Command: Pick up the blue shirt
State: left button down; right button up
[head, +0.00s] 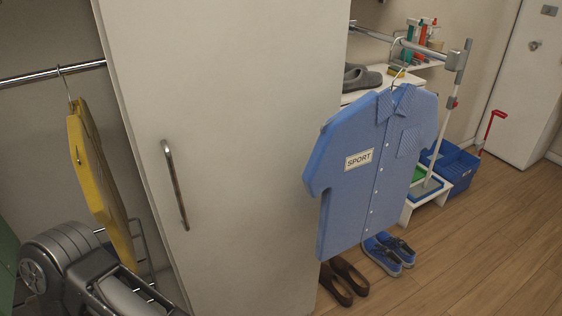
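The blue shirt (362,170) hangs on a wire hanger (398,62) at the end of a metal rail, right of the white cabinet panel. It has short sleeves, a row of white buttons, a striped collar and pocket, and a white "SPORT" label (359,159). It faces me and hangs slightly tilted, with nothing of mine touching it. A grey and black arm part, apparently mine, shows at the lower left, well away from the shirt. I see neither gripper's fingers.
A white cabinet panel (235,90) with a metal handle (175,185) stands left of the shirt. A yellow garment (95,180) hangs from a rail (25,78). Brown shoes (335,285), blue shoes (388,255) and a blue crate (455,170) are on the floor. Floor at right is clear.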

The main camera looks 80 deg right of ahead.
aim_at(363, 160)
jog(key=z, duration=3.45)
